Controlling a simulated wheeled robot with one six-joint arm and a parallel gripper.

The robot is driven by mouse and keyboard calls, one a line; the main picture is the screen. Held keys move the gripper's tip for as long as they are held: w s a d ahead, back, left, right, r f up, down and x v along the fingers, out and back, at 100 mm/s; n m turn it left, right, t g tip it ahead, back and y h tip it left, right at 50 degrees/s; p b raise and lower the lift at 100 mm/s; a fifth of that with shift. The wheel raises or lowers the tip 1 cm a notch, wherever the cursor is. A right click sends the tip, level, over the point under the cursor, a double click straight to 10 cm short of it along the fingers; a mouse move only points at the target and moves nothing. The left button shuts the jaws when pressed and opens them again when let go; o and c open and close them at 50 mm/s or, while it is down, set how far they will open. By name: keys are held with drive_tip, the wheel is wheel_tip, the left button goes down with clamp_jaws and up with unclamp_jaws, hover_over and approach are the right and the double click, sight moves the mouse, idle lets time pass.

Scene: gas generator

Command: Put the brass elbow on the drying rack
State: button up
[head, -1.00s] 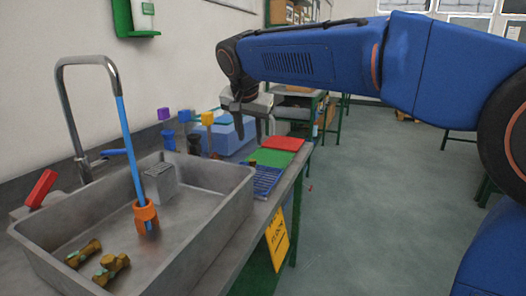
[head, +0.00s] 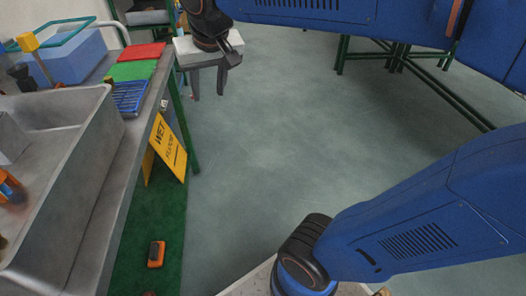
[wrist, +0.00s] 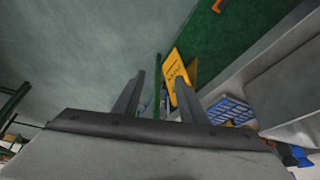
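My gripper (head: 208,84) hangs over the floor, just right of the counter. Its two fingers are apart with nothing between them; they also show apart in the wrist view (wrist: 158,98). A blue slatted rack (head: 130,98), likely the drying rack, lies on the counter beside the sink, left of and below my gripper. It also shows in the wrist view (wrist: 228,110). A small brass-coloured piece (head: 108,80) shows at the rack's far left corner; I cannot tell whether it is an elbow. The sink floor with the brass fittings is mostly out of view.
The steel sink (head: 85,150) fills the left side. Green (head: 132,70) and red (head: 143,51) mats lie behind the rack. An orange object (head: 156,254) lies on the green floor mat (head: 170,220). The middle floor is clear.

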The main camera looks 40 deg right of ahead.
drive_tip(key=s+d+f+n, duration=0.1)
drive_tip(key=s+d+f, duration=0.1)
drive_tip(key=s+f, duration=0.4)
drive_tip(key=s+d+f, duration=0.3)
drive_tip(key=s+f, duration=0.4)
drive_tip(key=s, duration=0.2)
drive_tip(key=shift+d+n, duration=0.3)
drive_tip(key=shift+n, duration=0.1)
